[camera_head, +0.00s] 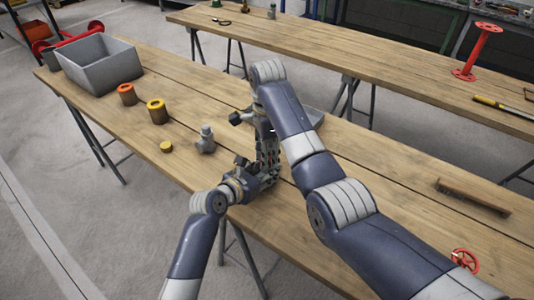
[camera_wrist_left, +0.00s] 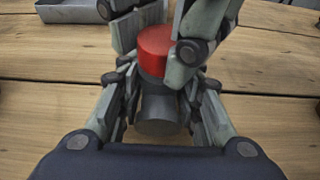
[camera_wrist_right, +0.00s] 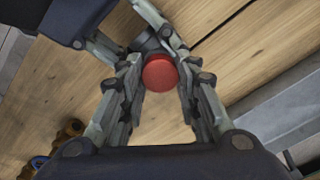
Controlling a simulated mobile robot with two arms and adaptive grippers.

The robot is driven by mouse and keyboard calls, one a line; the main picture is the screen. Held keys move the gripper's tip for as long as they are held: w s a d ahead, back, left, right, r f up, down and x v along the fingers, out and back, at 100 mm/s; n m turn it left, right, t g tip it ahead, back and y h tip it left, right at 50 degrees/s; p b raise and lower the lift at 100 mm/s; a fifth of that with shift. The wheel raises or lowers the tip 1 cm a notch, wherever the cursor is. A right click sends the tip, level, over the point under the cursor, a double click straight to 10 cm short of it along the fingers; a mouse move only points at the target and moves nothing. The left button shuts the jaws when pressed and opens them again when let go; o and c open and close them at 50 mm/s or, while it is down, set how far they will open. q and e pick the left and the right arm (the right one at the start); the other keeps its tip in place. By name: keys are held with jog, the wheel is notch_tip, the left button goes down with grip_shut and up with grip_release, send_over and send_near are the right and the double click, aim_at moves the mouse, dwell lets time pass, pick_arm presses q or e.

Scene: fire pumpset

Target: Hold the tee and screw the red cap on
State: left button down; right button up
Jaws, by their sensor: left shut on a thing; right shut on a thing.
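The red cap (camera_wrist_left: 155,48) sits at the top of the grey tee (camera_wrist_left: 160,112) in the left wrist view, apparently in line with it. My left gripper (camera_wrist_left: 160,100) is shut around the tee, with its fingers on either side of the body. My right gripper (camera_wrist_right: 160,82) comes from above and is shut on the red cap, which also shows in the right wrist view (camera_wrist_right: 160,73). Part of the tee (camera_wrist_right: 146,42) shows beside the cap there. In the head view my arms hide both parts. How far the cap is threaded cannot be seen.
Another grey fitting (camera_head: 205,140), a yellow cap (camera_head: 166,147) and two cylinders with orange (camera_head: 127,94) and yellow (camera_head: 157,111) tops stand left on the bench. A grey bin (camera_head: 85,75) is at its far end. A brush (camera_head: 473,196) and red handwheel (camera_head: 464,262) lie right.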

jog(key=shift+m, duration=0.7)
jog(key=o, duration=1)
jog(key=shift+c, duration=0.2)
jog(key=shift+r, duration=0.1)
jog(key=shift+r, duration=2.15)
jog(key=shift+c, duration=0.2)
